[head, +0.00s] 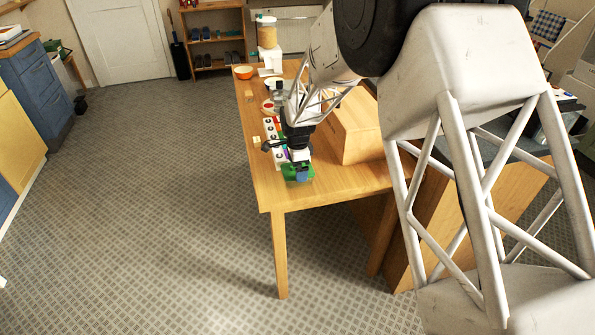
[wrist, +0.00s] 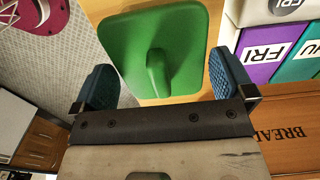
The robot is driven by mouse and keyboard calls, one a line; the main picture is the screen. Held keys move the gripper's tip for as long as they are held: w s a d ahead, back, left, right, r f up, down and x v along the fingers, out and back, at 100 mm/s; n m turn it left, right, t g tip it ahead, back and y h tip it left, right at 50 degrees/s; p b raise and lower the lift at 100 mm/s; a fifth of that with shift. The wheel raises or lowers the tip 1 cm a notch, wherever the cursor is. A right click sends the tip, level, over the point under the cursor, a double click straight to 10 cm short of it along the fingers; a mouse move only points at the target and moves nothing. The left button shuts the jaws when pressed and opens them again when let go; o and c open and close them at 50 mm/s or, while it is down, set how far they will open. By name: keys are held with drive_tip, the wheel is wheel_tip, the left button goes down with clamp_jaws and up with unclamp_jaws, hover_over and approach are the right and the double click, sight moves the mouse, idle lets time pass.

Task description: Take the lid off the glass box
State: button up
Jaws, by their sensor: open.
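A green lid (wrist: 125,38) with rounded corners and a raised green handle (wrist: 157,72) fills the top middle of the wrist view. In the head view the green lid (head: 291,177) shows near the table's front left corner, partly covered by my gripper (head: 299,172). The glass walls of the box are not clearly visible below it. In the wrist view my gripper (wrist: 162,82) is open, with one blue finger on each side of the handle. No contact with the handle shows.
A pill organizer (wrist: 278,62) marked FRI lies right of the lid in the wrist view. A wooden bread box (head: 362,130) stands right of my gripper on the wooden table (head: 340,186). An orange bowl (head: 244,72) and a dispenser (head: 267,35) stand at the far end.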

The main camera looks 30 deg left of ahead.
drive_tip(key=shift+c, duration=0.5)
drive_tip(key=c, duration=0.5)
drive_tip(key=shift+r, duration=0.1)
drive_tip(key=shift+r, duration=0.7)
wheel_tip(320, 180, up, 2)
drive_tip(key=shift+r, duration=0.1)
drive_tip(key=s+d+r, duration=0.1)
drive_tip(key=s+d, duration=1)
drive_tip(key=shift+s, duration=0.3)
drive_tip(key=shift+r, duration=0.1)
